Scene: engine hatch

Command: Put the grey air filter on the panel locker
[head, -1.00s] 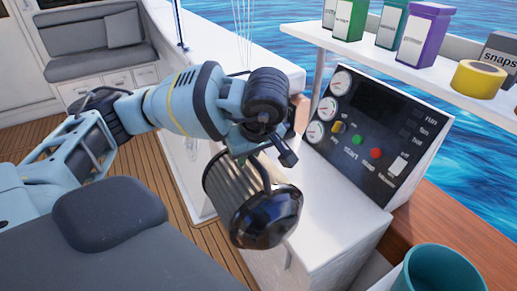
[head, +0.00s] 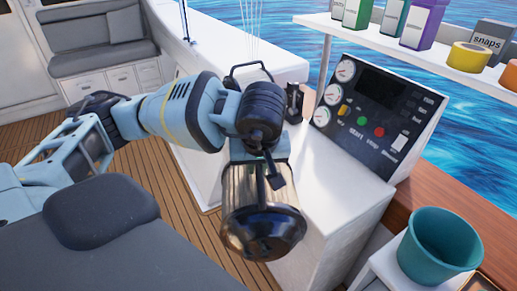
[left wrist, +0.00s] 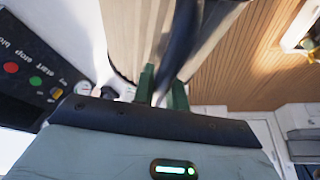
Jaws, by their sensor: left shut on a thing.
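The grey air filter (head: 243,187) is a pale pleated cylinder with a shiny dark end cap. My left gripper (head: 272,170) is shut on it, by a dark bar or handle as far as I can tell, and it hangs below the gripper, cap towards me. The filter also fills the upper middle of the left wrist view (left wrist: 140,35), above the green fingers (left wrist: 163,88). The panel locker (head: 338,165) is a white box with a gauge panel, right of the filter. The filter overlaps the locker's near left side in the head view; contact cannot be told. My right gripper is out of view.
The black control panel (head: 378,110) rises at the locker's back. A shelf (head: 400,45) with boxes and tape hangs above it. A teal bucket (head: 440,245) stands at the lower right. The locker's white top is mostly clear near the panel.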

